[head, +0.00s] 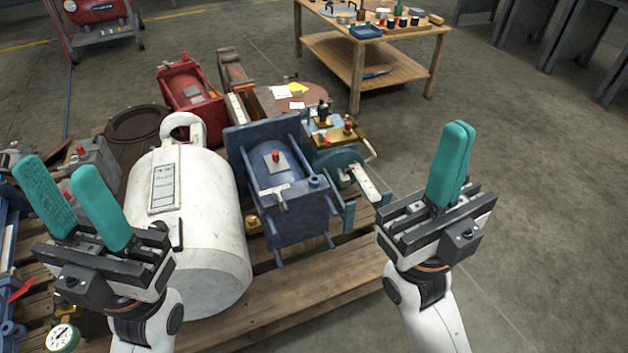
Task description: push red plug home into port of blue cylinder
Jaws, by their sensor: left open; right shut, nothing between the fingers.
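The blue cylinder (308,222) has square end plates and tie rods. It lies on the wooden pallet in the middle of the head view. A red plug (276,156) stands upright at a pale square port block on its top; I cannot tell how deep it sits. My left gripper (58,170) is open and empty at the left, well apart from the blue cylinder, with the white tank between them. My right gripper (457,130) is shut and empty, to the right of the blue cylinder, with its fingers pointing up. Neither gripper touches the plug.
Pallet boards (300,290) are bare in front. A wooden table (400,50) stands behind; the right floor is clear.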

